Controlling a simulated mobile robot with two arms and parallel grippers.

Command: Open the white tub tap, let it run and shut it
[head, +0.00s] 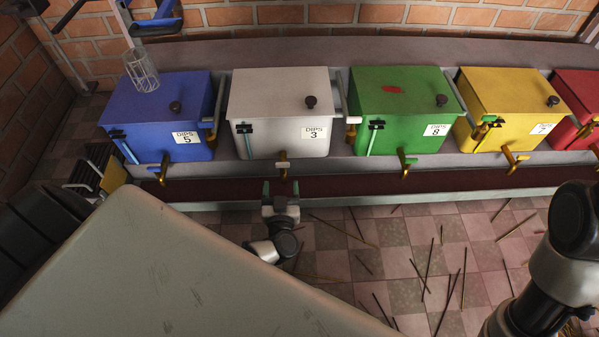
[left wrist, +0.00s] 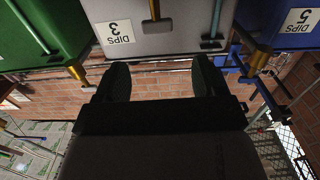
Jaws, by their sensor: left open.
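The white tub (head: 278,100), labelled DIPS 3, stands on the grey ledge between the blue and green tubs. Its brass tap (head: 283,166) sticks out low on the front. My left gripper (head: 281,188) is just in front of and below this tap, open and empty, and looks apart from it. In the left wrist view, which is upside down, the white tub (left wrist: 180,30) and its tap (left wrist: 154,9) show beyond my two spread fingers (left wrist: 162,78). I cannot tell the tap handle's setting, and no flow shows. My right gripper is not in view.
The blue tub (head: 165,100), green tub (head: 400,95), yellow tub (head: 512,95) and red tub (head: 578,90) have similar fronts. A dark red trough (head: 340,187) runs below the taps. Thin sticks (head: 425,270) litter the tiled floor. A wire cup (head: 141,72) hangs above the blue tub.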

